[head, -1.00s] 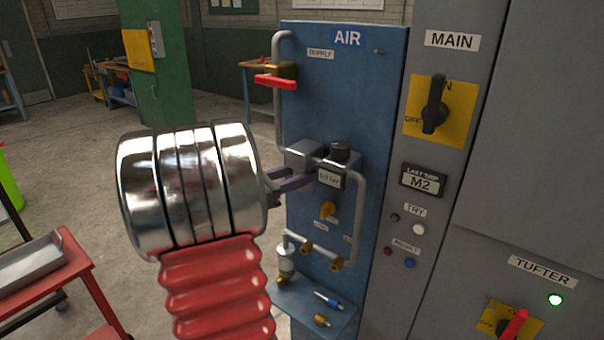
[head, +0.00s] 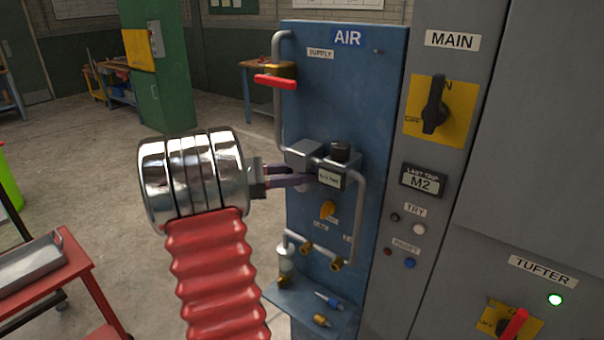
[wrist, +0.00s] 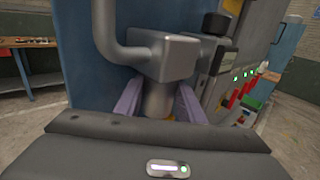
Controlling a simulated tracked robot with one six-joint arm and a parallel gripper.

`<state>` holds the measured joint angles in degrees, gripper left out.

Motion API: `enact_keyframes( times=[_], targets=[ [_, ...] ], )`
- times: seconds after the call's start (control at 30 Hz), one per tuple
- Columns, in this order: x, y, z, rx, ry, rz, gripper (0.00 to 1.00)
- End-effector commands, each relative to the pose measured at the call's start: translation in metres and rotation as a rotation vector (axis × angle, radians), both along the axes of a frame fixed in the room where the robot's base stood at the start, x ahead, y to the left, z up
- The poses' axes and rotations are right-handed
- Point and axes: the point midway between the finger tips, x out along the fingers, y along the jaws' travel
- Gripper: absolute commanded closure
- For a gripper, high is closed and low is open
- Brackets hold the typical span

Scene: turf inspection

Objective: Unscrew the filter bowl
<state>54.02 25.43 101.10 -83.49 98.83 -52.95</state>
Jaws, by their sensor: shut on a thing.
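The filter bowl (wrist: 157,98) hangs under the grey filter head (wrist: 160,55) in the wrist view. The two purple fingers of my gripper (wrist: 158,104) stand on either side of the bowl and are shut on it. In the head view my gripper (head: 303,181) reaches in from the left, just under the grey filter head (head: 301,152) on the blue AIR panel (head: 325,100). The bowl is mostly hidden there by the fingers. It sits directly against the head, and I see no gap between them.
A black knob (head: 340,150) and a gauge (head: 330,178) sit right of the filter head. Grey pipes run around it. A red-handled valve (head: 276,81) is above. A blue shelf (head: 290,296) with small fittings is below. A red cart (head: 70,282) stands left.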

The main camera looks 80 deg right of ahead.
Motion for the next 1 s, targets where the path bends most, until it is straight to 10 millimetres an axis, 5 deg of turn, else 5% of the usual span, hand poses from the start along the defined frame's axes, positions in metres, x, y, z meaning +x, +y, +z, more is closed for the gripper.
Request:
enact_keyframes(
  times=[0.53,0.57,0.87,1.0],
  targets=[
    [-0.0024,0.0011,-0.0031,0.007,-0.001,-0.181,0.98],
    [-0.0024,0.0011,-0.0031,0.007,-0.001,-0.181,0.64],
    [-0.0008,0.0001,-0.0011,0.001,-0.002,-0.174,0.43],
    [0.0001,-0.0009,0.0002,-0.002,-0.002,-0.169,0.43]
  ],
)
